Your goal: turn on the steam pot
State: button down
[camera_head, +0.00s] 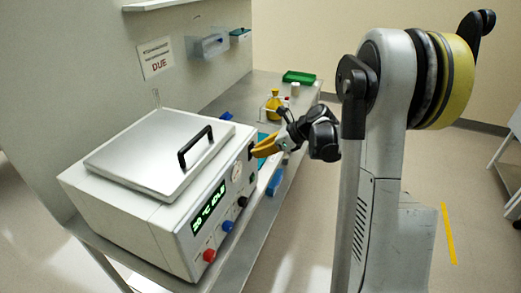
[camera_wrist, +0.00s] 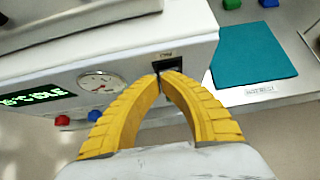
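The steam pot (camera_head: 140,230) is a white box with a steel lid (camera_head: 160,155) and black lid handle (camera_head: 195,146). The lid is down. Its green display (camera_head: 208,207) is lit and seems to read 20 °C IDLE. In the wrist view, a round gauge (camera_wrist: 101,86) sits on the front panel, and a black switch (camera_wrist: 170,64) under a small label is at the panel's right end. My gripper (camera_wrist: 166,74) has yellow fingers with tips together at the switch, partly covering it. Contact and the switch's position cannot be told. My gripper also shows in the head view (camera_head: 256,150).
Red (camera_head: 209,255), blue (camera_head: 227,226) and black (camera_head: 242,201) knobs line the panel. A teal mat (camera_wrist: 252,54) lies on the bench beside the pot. A yellow bottle (camera_head: 273,104) and green tray (camera_head: 299,77) stand farther back.

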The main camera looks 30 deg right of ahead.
jog(key=shift+w+a+r+g+h+p, duration=0.3)
jog(key=shift+r+g+h+p, duration=0.35)
jog(key=shift+p, duration=0.2)
jog(key=shift+f+g, duration=0.1)
jog(key=shift+g, duration=0.15)
jog(key=shift+f, duration=0.15)
jog(key=shift+r+p, duration=0.5)
jog(key=shift+r, duration=0.3)
